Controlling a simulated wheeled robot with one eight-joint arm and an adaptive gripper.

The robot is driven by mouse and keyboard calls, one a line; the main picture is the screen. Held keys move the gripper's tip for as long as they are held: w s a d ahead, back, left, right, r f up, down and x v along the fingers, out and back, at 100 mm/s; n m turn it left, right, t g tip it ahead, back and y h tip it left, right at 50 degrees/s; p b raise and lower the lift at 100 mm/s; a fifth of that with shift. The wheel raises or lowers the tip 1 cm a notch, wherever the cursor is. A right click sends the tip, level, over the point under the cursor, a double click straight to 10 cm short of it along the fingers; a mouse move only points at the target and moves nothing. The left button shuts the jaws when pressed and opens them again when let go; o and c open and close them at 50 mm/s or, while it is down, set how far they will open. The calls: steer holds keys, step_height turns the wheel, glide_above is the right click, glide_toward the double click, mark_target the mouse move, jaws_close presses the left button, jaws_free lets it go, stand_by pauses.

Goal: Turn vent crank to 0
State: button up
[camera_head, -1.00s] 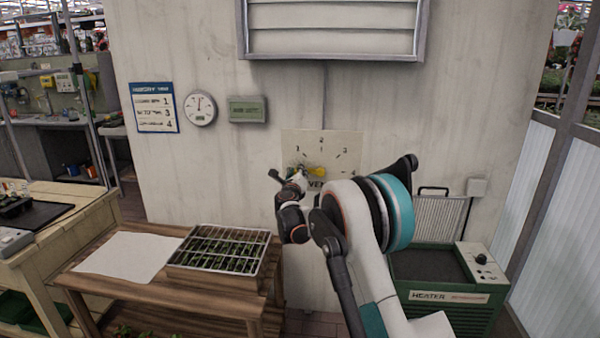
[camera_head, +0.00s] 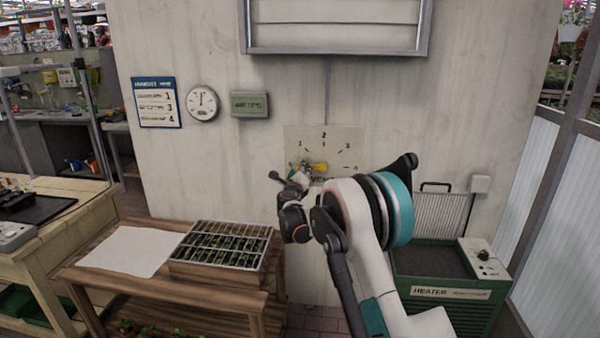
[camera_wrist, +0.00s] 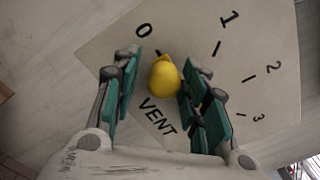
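The vent dial plate (camera_head: 345,142) is on the wall, with 1 to 4 readable in the head view. The wrist view shows its 0, 1, 2, 3 and the word VENT. The crank's yellow knob (camera_wrist: 165,78) appears close to the 0 mark in the wrist view; it also shows in the head view (camera_head: 319,167). My gripper (camera_wrist: 160,78) is open, with one finger on each side of the knob. A gap shows at the left finger; the right finger is very close, and contact cannot be told. The crank's arm is mostly hidden.
A wooden bench (camera_head: 150,285) with a seedling tray (camera_head: 268,250) and white sheet (camera_head: 130,250) stands at lower left. A green heater (camera_head: 445,300) stands at lower right. A notice (camera_head: 157,102), a round gauge (camera_head: 203,103) and a green box (camera_head: 249,104) hang on the wall.

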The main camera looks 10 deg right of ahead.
steer(key=shift+s+r, duration=0.1)
steer(key=v, duration=1.2)
